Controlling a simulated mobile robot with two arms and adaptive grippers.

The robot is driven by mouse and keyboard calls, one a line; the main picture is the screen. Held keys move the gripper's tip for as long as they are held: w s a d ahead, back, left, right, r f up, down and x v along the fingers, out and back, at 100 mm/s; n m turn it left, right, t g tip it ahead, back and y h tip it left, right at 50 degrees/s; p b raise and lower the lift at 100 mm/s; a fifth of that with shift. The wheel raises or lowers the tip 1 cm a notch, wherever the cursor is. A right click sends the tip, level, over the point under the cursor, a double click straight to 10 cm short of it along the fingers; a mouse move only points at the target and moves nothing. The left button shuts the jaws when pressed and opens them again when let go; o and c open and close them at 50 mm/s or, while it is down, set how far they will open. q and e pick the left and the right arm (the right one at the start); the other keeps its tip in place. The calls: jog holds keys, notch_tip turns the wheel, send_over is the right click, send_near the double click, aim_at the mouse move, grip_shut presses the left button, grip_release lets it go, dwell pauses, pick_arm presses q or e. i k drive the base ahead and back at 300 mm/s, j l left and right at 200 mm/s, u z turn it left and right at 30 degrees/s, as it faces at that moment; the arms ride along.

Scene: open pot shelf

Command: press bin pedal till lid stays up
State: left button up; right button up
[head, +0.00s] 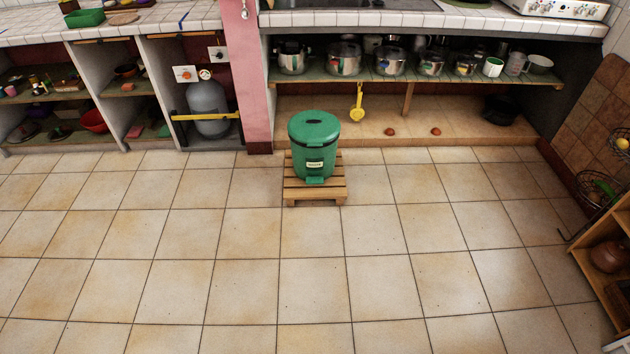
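A green pedal bin (313,150) stands upright on a low slatted wooden stand (316,196) in the middle of the head view. Its round green lid (314,124) is down and has a dark oval mark on top. A pale label (315,166) is on the bin's front. A small green pedal (315,180) sticks out at the bottom front, facing me. Neither of my grippers is in view.
Behind the bin are a pink pillar (247,70) and an open shelf (440,80) with several metal pots. A yellow ladle (357,102) hangs from it. A wooden rack (606,255) stands at the right edge. The tiled floor (300,270) before the bin is clear.

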aim_at(312, 180)
jog(key=i+l+u, duration=0.1)
jog(key=i, duration=0.4)
jog(key=i+l+u, duration=0.1)
jog(key=i, duration=0.4)
jog(key=i+l+u, duration=0.1)
jog(key=i, duration=0.4)
jog(key=i+l+u, duration=0.15)
jog(key=i, duration=0.35)
jog(key=i+l+u, duration=0.1)
jog(key=i+l, duration=0.25)
jog(key=i, duration=0.15)
